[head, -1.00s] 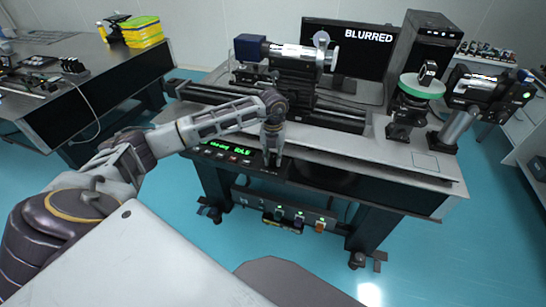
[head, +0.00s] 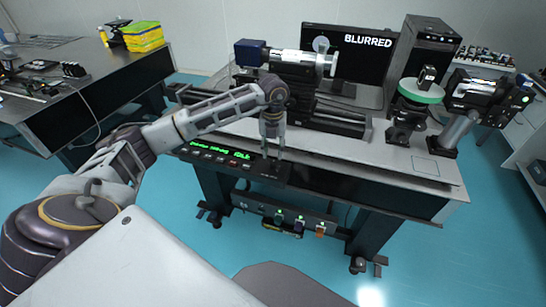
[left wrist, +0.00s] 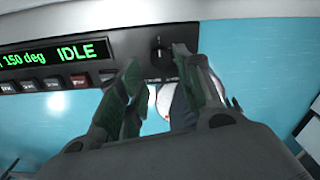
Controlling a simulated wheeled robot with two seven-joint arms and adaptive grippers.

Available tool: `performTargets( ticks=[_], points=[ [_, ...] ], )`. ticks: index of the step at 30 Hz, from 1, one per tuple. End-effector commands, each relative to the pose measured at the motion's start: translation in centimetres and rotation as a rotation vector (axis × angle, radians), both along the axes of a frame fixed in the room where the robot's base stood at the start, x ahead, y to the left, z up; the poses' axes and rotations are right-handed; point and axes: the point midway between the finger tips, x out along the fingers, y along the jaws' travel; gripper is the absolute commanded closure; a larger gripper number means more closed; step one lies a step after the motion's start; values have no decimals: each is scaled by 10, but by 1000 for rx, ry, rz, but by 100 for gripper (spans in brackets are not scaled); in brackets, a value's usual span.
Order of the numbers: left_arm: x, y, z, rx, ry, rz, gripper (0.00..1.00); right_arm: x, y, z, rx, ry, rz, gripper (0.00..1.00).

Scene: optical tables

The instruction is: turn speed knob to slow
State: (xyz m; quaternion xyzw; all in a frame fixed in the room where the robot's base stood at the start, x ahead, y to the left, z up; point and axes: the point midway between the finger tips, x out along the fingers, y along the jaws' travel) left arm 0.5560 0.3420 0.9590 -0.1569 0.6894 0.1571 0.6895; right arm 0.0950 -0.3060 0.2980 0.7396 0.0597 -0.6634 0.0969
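The control panel (left wrist: 95,68) runs along the table's front edge, with a green display reading "150 deg IDLE" (left wrist: 40,55) and a row of buttons (left wrist: 50,83). A dark round knob (left wrist: 160,54) sits on the panel right of the display, with small labels below it that are too blurred to read. My left gripper (head: 272,157) is over the panel's right end in the head view. In the left wrist view its fingers (left wrist: 157,62) are apart, one on each side of the knob; contact cannot be told. My right gripper is not in view.
The optical table (head: 330,150) carries a rail-mounted instrument (head: 300,62), a monitor reading "BLURRED" (head: 345,45), a black computer tower (head: 425,55) and a green-rimmed mount (head: 420,90). A side table (head: 100,60) stands at the left. Blue floor lies in front.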

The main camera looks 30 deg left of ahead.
Motion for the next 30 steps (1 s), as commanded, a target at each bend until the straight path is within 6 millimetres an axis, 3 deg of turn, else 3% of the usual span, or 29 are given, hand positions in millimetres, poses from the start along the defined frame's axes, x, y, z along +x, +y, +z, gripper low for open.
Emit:
performTargets(
  ticks=[6, 12, 30],
  points=[
    [0, 0, 33, 0, -2, -1, 65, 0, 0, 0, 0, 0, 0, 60],
    [0, 0, 54, 0, -1, -1, 65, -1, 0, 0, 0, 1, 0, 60],
    [0, 0, 62, 0, 1, -1, 65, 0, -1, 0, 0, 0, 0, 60]
  ],
)
